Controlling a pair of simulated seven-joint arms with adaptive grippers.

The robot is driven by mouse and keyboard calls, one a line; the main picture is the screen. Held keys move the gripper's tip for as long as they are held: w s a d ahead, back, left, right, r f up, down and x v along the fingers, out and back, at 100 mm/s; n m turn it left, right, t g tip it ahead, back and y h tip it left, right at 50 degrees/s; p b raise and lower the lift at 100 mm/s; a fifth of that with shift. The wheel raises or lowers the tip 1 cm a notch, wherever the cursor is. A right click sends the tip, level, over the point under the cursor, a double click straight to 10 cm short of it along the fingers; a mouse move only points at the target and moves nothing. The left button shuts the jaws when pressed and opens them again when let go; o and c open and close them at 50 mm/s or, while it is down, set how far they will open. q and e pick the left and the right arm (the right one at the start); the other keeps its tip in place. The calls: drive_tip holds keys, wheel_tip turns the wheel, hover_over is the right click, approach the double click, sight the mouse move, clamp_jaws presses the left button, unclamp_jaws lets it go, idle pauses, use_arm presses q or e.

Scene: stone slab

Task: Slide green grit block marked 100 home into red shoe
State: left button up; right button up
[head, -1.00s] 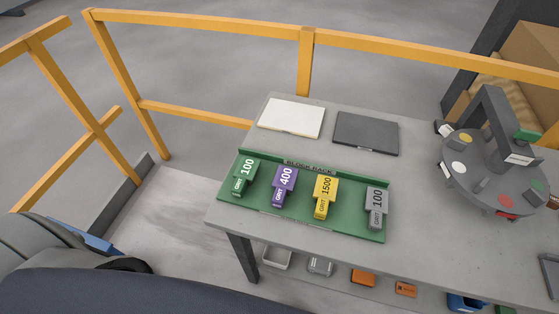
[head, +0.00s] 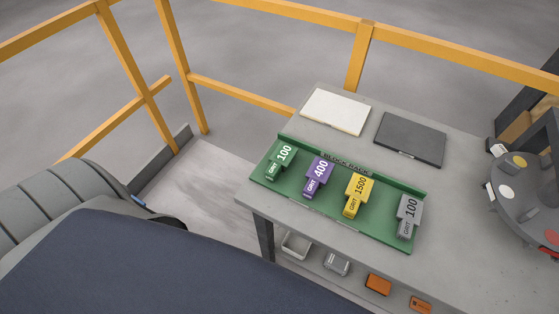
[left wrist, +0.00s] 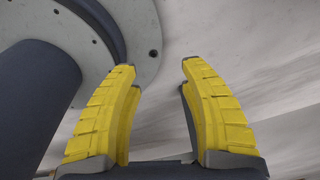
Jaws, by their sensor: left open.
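The green grit block marked 100 (head: 280,161) stands at the left end of the green block rack (head: 385,235) on the stone-grey table. Beside it in the rack are a purple block marked 400 (head: 318,178), a yellow block marked 1500 (head: 358,195) and a grey block marked 100 (head: 408,217). My left gripper (left wrist: 158,75) shows in the left wrist view with two yellow fingers apart and nothing between them. It is away from the blocks, over grey floor. My right gripper is not in view.
A round grey stand (head: 530,205) with coloured discs is cut off at the right edge. A white pad (head: 335,111) and a dark pad (head: 410,139) lie behind the rack. Small trays and orange items (head: 378,284) sit on a lower shelf. Yellow railing (head: 360,55) runs behind the table.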

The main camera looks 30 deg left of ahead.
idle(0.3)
use_arm(q)
drive_tip(key=o, duration=0.8)
